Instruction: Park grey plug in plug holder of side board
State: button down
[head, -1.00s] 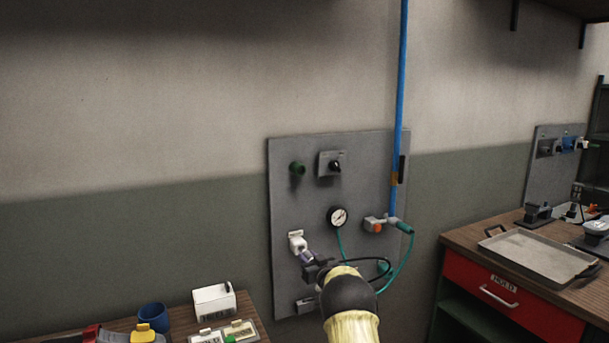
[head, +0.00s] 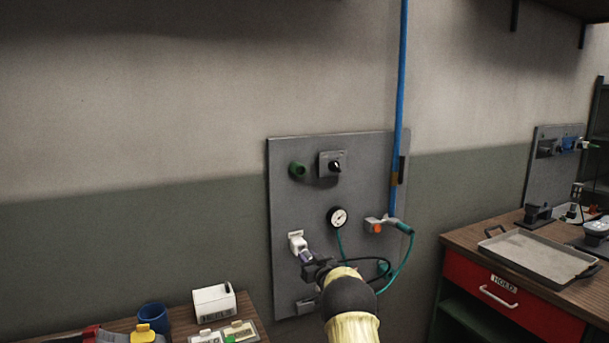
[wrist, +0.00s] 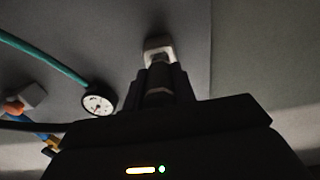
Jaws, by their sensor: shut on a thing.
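The side board (head: 360,165) is a grey panel on the wall. A small white holder with a label (head: 296,239) is on its left side, and it also shows in the wrist view (wrist: 158,45). My gripper (head: 307,257) is right at this holder, with its fingers pointing up toward it in the wrist view (wrist: 161,73). It is shut on the grey plug (wrist: 158,82), which is mostly hidden between the fingers. The plug's front end lines up with the white holder and looks touching; I cannot tell how deep it sits.
A knob box (head: 331,164) and green fitting (head: 297,169) are above. A blue pipe (head: 400,110) runs down the board. A bench with a white box (head: 214,302) is lower left.

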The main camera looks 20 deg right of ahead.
jog(key=shift+w, duration=1.1)
jog(key=c, duration=1.1)
grip_release()
jog(key=shift+w, duration=0.1)
jog(key=shift+o, duration=0.2)
jog(key=shift+a, duration=0.1)
jog(key=shift+s, duration=0.2)
jog(key=s+b, duration=0.2)
jog(key=s, duration=1.5)
jog(key=shift+d, duration=0.25)
jog(key=shift+s, duration=0.1)
